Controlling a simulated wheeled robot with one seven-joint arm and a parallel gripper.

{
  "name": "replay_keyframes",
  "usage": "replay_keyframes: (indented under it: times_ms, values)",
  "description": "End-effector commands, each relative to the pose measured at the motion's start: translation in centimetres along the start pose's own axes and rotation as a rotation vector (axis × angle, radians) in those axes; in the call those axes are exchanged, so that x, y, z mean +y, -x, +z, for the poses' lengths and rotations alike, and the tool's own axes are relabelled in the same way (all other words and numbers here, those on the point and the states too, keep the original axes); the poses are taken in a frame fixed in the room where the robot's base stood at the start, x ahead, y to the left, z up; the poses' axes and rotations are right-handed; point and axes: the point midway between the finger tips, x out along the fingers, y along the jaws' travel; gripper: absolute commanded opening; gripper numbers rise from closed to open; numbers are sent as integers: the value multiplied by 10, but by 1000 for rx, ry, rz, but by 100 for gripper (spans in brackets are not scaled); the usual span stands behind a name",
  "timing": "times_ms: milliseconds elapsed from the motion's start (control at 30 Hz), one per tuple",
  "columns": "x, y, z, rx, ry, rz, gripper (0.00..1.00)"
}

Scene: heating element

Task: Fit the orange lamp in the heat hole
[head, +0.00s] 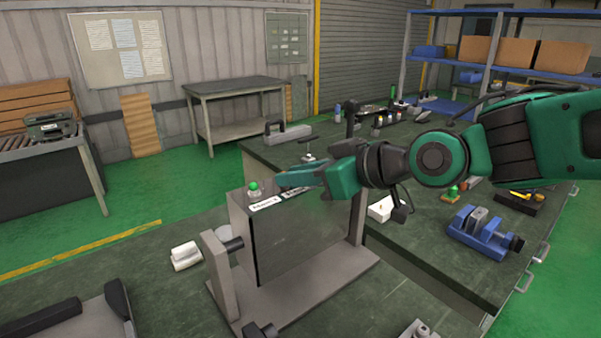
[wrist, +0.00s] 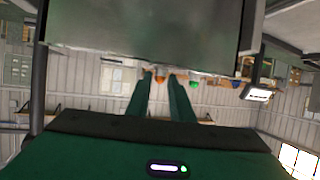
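The grey box (head: 305,232) stands on a frame with two white labels near its top edge. In the wrist view the box (wrist: 140,40) fills the top of the picture, which is upside down. A green lamp (head: 254,187) sits on its top; a green spot also shows in the wrist view (wrist: 194,84). My gripper (head: 283,180) reaches over the box top beside the labels. In the wrist view its two fingers (wrist: 160,74) stand apart, with a small orange patch, perhaps the orange lamp (wrist: 160,78), between the tips. Contact is unclear. In the head view the fingers hide the heat hole.
The dark workbench (head: 430,210) behind carries a blue vise (head: 480,232), a white block (head: 382,208) and several small parts. A grey-handled piece (head: 287,133) lies near its far edge. A blue shelf holds boxes at the back.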

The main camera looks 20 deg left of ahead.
Motion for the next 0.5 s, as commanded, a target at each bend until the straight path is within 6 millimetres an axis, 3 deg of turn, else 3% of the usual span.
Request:
replay_keyframes:
  times_ms: [333, 500]
  values:
    - [0, 1, 0, 0, 0, 1, 34]
    - [2, 14, -1, 2, -1, 4, 34]
